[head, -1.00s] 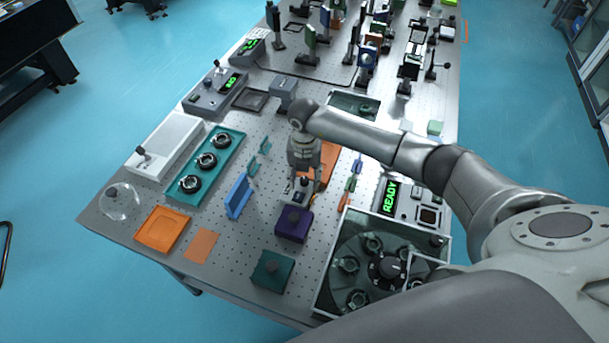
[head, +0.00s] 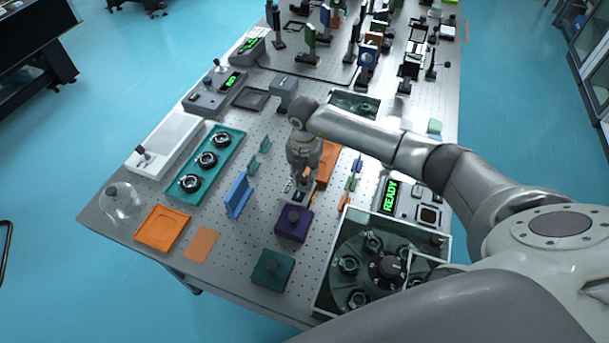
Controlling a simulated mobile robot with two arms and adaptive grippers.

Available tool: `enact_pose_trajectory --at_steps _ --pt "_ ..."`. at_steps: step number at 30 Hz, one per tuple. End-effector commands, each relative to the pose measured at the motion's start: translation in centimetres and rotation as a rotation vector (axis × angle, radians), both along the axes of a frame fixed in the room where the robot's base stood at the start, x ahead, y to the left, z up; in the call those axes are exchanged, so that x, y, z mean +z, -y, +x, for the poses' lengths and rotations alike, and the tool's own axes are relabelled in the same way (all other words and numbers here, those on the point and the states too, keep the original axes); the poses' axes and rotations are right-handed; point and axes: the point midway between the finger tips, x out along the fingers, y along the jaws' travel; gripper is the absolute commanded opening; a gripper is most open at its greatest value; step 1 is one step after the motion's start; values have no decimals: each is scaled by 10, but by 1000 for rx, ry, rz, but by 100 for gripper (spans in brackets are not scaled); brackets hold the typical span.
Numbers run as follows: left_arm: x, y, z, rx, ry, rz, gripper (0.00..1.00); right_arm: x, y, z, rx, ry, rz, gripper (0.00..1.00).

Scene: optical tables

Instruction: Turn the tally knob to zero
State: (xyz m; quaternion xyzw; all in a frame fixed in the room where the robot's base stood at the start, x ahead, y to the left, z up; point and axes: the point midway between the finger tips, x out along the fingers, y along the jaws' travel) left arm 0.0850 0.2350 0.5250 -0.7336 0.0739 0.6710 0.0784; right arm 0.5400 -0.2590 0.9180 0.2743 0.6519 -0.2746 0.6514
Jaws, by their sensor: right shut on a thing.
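My right gripper (head: 301,184) points down at a small pale box (head: 289,198) in the middle of the table. It is shut on the tally knob on top of this box. The fingers hide the knob, so its pointer and any reading cannot be made out. My left gripper is out of view.
A purple block with a knob (head: 292,225) stands just in front of the box. A blue holder (head: 238,194) is to the left, and an orange tray (head: 327,162) is behind to the right. A glass-covered carousel case (head: 327,273) fills the near right.

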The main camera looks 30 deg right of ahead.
Motion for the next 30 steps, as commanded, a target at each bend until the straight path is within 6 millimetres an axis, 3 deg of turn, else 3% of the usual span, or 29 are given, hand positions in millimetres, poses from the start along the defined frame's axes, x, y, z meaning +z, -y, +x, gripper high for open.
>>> enact_pose_trajectory --at_steps 15,30 --pt "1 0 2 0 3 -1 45 1 0 1 -287 2 0 0" --pt "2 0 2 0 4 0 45 1 0 1 -324 3 0 0"
